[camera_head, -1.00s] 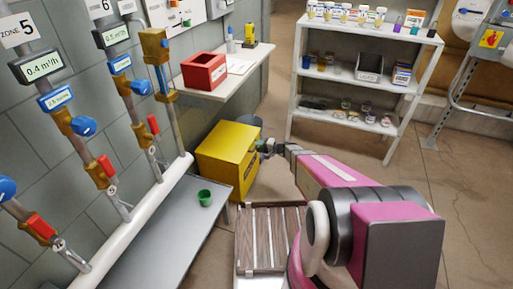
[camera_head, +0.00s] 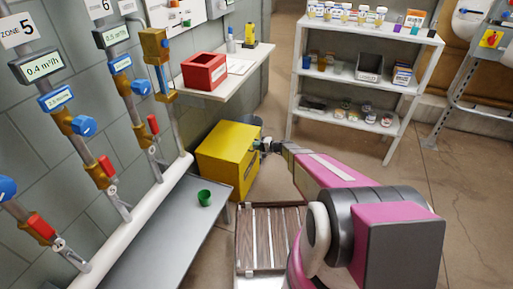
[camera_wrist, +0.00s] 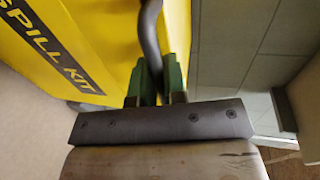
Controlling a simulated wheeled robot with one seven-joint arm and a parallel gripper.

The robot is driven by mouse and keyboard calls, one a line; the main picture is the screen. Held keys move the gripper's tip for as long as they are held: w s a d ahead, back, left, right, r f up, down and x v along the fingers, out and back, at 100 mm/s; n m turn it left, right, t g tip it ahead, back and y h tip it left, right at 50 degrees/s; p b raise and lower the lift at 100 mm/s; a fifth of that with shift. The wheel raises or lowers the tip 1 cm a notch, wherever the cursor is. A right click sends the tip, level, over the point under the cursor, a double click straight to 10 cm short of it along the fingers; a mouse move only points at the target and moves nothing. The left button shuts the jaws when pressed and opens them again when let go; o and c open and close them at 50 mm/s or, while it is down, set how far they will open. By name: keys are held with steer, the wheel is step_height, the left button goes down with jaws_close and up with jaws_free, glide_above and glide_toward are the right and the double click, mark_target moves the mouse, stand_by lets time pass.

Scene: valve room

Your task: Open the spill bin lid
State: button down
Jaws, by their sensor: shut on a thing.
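The yellow spill bin (camera_head: 224,154) stands on the floor at the end of the low grey bench, under the white wall shelf. Its lid (camera_head: 232,137) looks down, with no visible gap. In the wrist view, the bin's yellow face (camera_wrist: 75,40) shows the words SPILL KIT. My gripper (camera_head: 264,146) is at the bin's right side. In the wrist view, the green fingers of my gripper (camera_wrist: 157,76) are shut around a dark curved handle (camera_wrist: 150,35). The handle's far end is out of that view.
The low grey bench (camera_head: 150,235) holds a green cup (camera_head: 204,197). A red box (camera_head: 204,70) sits on the wall shelf (camera_head: 230,86). A slatted wooden platform (camera_head: 270,238) lies below my arm. A white shelf rack (camera_head: 295,110) stands behind, with open floor to its right.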

steer(key=w+a+r+g+h, duration=0.1)
steer(key=a+r+h, duration=0.2)
steer(key=r, duration=0.7)
steer(key=w+a+r+g+h, duration=0.1)
steer(key=a+r+h, duration=0.3)
steer(key=r, duration=0.7)
steer(key=shift+w+a+r+g, duration=0.15)
steer(key=shift+w+a+g, duration=0.25)
steer(key=shift+w+a, duration=0.4)
steer(key=shift+a, duration=0.1)
steer(key=c, duration=1.2)
jaws_free()
steer(key=v, duration=1.1)
